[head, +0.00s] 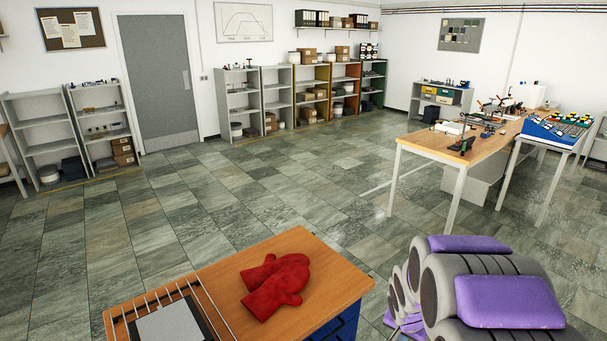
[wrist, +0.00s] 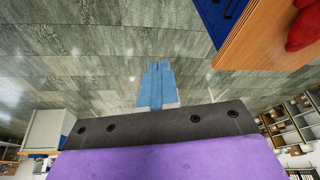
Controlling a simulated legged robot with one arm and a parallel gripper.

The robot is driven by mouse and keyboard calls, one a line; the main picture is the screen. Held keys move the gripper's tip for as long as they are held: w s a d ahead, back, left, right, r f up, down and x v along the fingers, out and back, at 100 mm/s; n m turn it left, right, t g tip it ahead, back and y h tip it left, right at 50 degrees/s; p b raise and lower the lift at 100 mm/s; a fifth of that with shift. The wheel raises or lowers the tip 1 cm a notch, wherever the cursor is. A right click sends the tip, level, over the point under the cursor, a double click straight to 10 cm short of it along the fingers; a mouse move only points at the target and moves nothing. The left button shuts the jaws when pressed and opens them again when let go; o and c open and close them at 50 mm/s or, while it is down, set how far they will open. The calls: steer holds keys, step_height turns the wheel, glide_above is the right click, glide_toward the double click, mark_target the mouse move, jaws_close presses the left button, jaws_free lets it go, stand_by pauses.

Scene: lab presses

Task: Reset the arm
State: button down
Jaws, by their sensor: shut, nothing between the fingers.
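My gripper (wrist: 160,68) shows in the wrist view as two blue fingers side by side, shut with nothing between them. It is over open tiled floor, apart from the wooden bench, whose edge shows at the upper right. In the head view my grey and purple arm fills the lower right, and the fingers cannot be made out there.
A wooden bench (head: 352,283) with red oven mitts (head: 275,284) and a wire rack (head: 165,305) stands close in front. A long table (head: 425,143) with equipment and a blue tray table (head: 552,135) stand at right. Shelves line the back wall. The middle floor is clear.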

steer(key=s+a+r+n+g, duration=0.1)
steer(key=s+a+r+n, duration=0.1)
steer(key=s, duration=0.9)
steer(key=s+a+r+n+g+y, duration=0.1)
steer(key=s+a+r, duration=0.4)
steer(key=s, duration=0.6)
steer(key=s+a+r+n+g+y+b, duration=0.1)
steer(key=s+a+r+n+g, duration=0.2)
steer(key=s, duration=0.8)
steer(key=shift+a+r+n, duration=0.25)
steer(key=shift+r+n, duration=0.35)
steer(key=shift+r, duration=0.1)
